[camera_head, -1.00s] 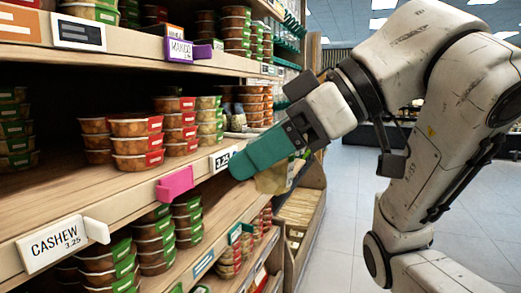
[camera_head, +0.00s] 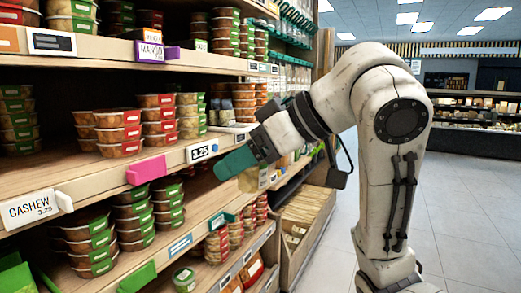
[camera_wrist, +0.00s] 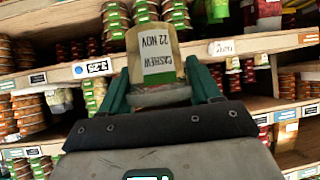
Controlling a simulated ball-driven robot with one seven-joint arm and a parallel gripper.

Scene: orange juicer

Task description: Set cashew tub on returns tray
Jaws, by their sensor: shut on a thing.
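In the head view only a pale part of the tub (camera_head: 250,181) shows beside the fingers. I cannot make out a returns tray in either view.
Stacked tubs with red labels (camera_head: 119,133) and green labels (camera_head: 90,245) fill parts of the shelves. A pink tag (camera_head: 146,170) and a cashew price card (camera_head: 29,208) stick out from the shelf edge. The tiled floor (camera_head: 455,245) at right is open.

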